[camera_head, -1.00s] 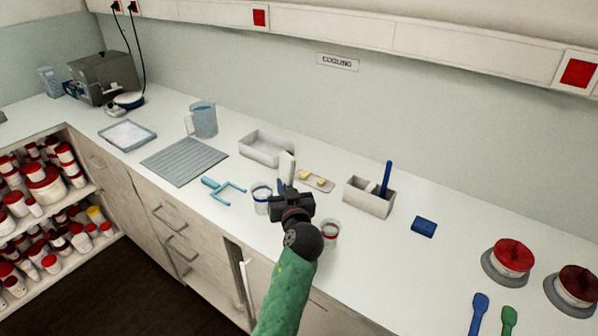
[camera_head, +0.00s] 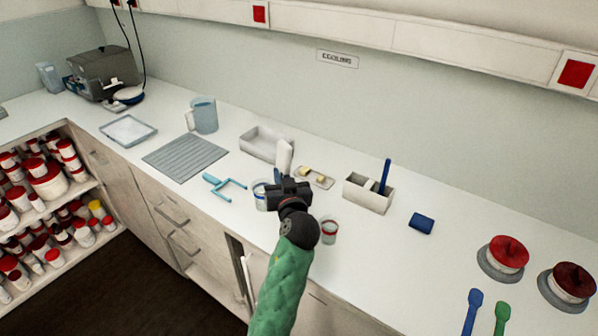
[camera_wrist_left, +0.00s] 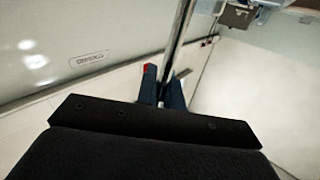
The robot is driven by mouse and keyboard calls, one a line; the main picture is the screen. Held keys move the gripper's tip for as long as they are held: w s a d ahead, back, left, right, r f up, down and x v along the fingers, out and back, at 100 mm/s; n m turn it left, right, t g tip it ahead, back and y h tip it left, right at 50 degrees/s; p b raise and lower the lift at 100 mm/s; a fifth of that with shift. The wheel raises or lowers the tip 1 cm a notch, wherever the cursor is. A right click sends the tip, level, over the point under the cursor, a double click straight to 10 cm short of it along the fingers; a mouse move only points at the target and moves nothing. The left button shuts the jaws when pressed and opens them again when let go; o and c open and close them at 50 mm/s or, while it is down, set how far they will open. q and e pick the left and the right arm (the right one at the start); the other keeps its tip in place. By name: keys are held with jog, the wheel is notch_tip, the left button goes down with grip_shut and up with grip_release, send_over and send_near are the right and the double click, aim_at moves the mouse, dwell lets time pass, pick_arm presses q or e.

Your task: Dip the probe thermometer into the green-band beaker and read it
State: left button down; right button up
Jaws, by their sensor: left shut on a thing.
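My left gripper (camera_head: 287,183) is over the front of the counter, between two small beakers. It is shut on the probe thermometer, whose white part (camera_head: 284,155) sticks up beyond the fingers. In the left wrist view the gripper (camera_wrist_left: 163,88) shows with a thin metal rod (camera_wrist_left: 181,35) running up from between the fingers. A blue-band beaker (camera_head: 260,197) stands just left of the gripper, partly covered by it. A red-band beaker (camera_head: 329,230) stands to its right. I see no green-band beaker; the gripper and arm may hide it. The thermometer's display is not readable. My right gripper is out of view.
Behind the gripper are a white tray (camera_head: 259,148), a small board with yellow pieces (camera_head: 316,178) and a divided holder (camera_head: 369,195). A light-blue forked tool (camera_head: 224,187) lies at left.

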aim_at(290, 171)
pick_arm(q)
jog(key=shift+n, duration=0.6)
jog(key=d+r, duration=0.3)
jog(key=shift+w+r, duration=0.15)
jog(key=shift+r, duration=0.1)
jog(key=m+h+p, duration=0.2)
jog(key=h+p, duration=0.2)
jog(key=m+h+p, duration=0.3)
jog(key=h+p, duration=0.1)
jog(key=p, duration=0.1)
jog(key=shift+f+m+g+h+p, duration=0.15)
jog(key=shift+m+g+h+p, duration=1.2)
jog(key=shift+m+h, duration=0.85)
jog(key=shift+f+m+g+h+p, duration=0.1)
jog(key=shift+m+g+h+p, duration=1.25)
jog(key=shift+h, duration=1.45)
jog(key=shift+m+g+b, duration=0.3)
jog(key=shift+m, duration=0.15)
jog(key=shift+a+g+h, duration=0.1)
jog(key=shift+g+h, duration=0.3)
